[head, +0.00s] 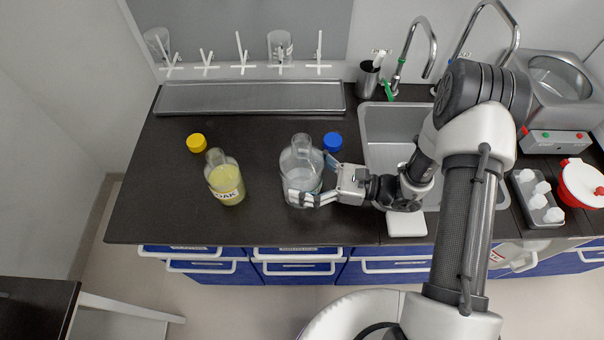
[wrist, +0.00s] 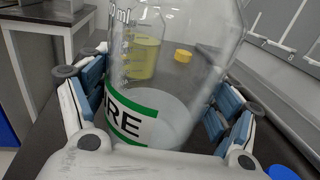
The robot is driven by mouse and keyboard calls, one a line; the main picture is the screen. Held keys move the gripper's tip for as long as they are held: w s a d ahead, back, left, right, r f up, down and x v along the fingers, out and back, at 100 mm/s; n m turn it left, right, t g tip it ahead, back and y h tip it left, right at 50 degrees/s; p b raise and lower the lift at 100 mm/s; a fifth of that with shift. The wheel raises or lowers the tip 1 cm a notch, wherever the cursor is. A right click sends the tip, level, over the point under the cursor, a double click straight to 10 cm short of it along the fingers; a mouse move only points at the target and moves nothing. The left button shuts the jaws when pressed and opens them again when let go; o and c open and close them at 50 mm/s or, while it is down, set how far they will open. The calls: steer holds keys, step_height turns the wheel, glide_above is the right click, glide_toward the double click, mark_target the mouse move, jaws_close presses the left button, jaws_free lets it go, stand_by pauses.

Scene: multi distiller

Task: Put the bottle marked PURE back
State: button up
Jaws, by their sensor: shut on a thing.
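The clear glass bottle marked PURE (head: 301,163) stands upright on the dark counter (head: 160,215), with pale liquid low inside. My gripper (head: 318,183) comes from the right and is shut on the bottle's lower body, with one finger on each side. The bottle's mouth looks uncapped. I cannot tell whether its base touches the counter or hangs just above it.
A bottle of yellow liquid marked OAK (head: 226,180) stands to the left, with a yellow cap (head: 196,142) behind it. A blue cap (head: 333,141) lies just behind my gripper. A metal tray (head: 250,97) lies at the back. The sink (head: 385,125) is to the right.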

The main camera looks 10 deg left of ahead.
steer(key=shift+f, duration=0.1)
steer(key=o, duration=2)
steer(key=shift+o, duration=0.2)
